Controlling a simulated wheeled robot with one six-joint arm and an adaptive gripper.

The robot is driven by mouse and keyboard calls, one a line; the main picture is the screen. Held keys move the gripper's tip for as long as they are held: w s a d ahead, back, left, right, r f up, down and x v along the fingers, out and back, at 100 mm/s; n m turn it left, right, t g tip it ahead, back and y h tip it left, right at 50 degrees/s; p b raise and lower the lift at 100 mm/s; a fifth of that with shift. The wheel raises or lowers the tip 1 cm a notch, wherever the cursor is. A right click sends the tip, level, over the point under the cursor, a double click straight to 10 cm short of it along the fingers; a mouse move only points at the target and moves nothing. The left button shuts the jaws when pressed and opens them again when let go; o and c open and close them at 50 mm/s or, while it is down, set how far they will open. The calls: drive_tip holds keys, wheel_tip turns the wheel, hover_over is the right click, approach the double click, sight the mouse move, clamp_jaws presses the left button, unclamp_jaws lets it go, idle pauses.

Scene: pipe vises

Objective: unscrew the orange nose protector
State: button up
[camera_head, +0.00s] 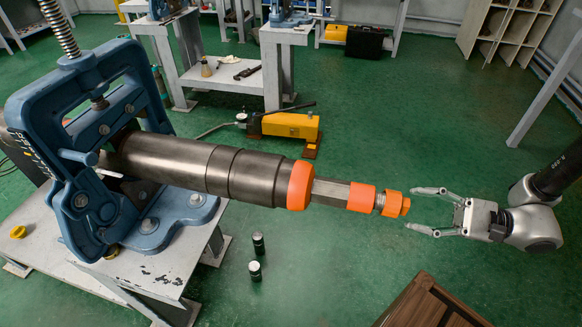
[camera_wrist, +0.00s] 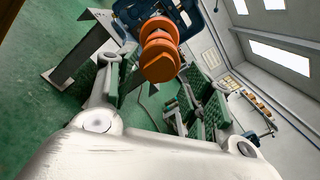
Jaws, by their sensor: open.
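The orange nose protector (camera_head: 396,204) sits at the right end of a dark steel pipe tool (camera_head: 230,172), with a short threaded metal part showing just behind it. The tool lies level, clamped in a blue pipe vise (camera_head: 105,130). My gripper (camera_head: 424,210) is open, its two fingers pointing left toward the protector with a small gap between them and it. In the wrist view the orange protector (camera_wrist: 160,60) shows end-on beyond the fingers, between them and toward the top. Nothing is held in my gripper.
A grey bench (camera_head: 150,280) carries the vise. A brown wooden crate or table top (camera_head: 432,305) is at the bottom right, below my gripper. A yellow pump (camera_head: 290,126) lies behind. The air around my gripper looks clear.

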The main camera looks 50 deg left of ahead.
drive_tip(key=m, duration=1.1)
drive_tip(key=m+t, duration=0.1)
drive_tip(key=m, duration=1.1)
drive_tip(key=shift+y, duration=0.3)
drive_tip(key=shift+x, duration=1.1)
